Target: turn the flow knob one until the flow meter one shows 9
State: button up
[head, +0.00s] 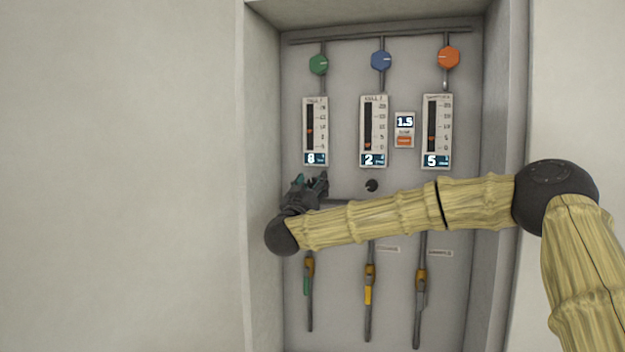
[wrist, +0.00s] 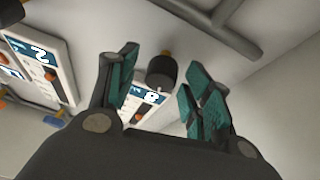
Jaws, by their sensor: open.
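Flow meter one (head: 315,128) is the left panel in the head view, and its blue display reads 8. In the wrist view its display (wrist: 152,96) appears turned over behind the fingers. A dark round knob (wrist: 161,71), which looks like flow knob one, shows between and a little beyond the fingertips in the wrist view. My arm hides that spot in the head view. My gripper (head: 312,184) is just below flow meter one, and it also shows in the wrist view (wrist: 160,82). Its teal-padded fingers are open on either side of the knob; I cannot tell whether they touch it.
The middle meter (head: 373,130) reads 2 and the right one (head: 437,130) reads 5. A similar dark knob (head: 372,186) sits under the middle meter. Green (head: 318,64), blue (head: 381,60) and orange (head: 448,57) knobs are above. The recess's left wall (head: 264,130) is close to my gripper.

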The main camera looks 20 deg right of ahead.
jog(key=shift+w+d, duration=0.1)
jog(key=shift+w, duration=0.1)
jog(key=c, duration=1)
jog(key=shift+f+b, duration=0.1)
jog(key=shift+b, duration=0.5)
jog(key=m+b, duration=0.1)
jog(key=b, duration=0.1)
jog(key=shift+m+h+b, duration=0.3)
jog(key=shift+m, duration=0.1)
jog(key=shift+m+g+h+b, duration=0.3)
jog(key=shift+m+g+b, duration=0.2)
jog(key=shift+m+b, duration=0.1)
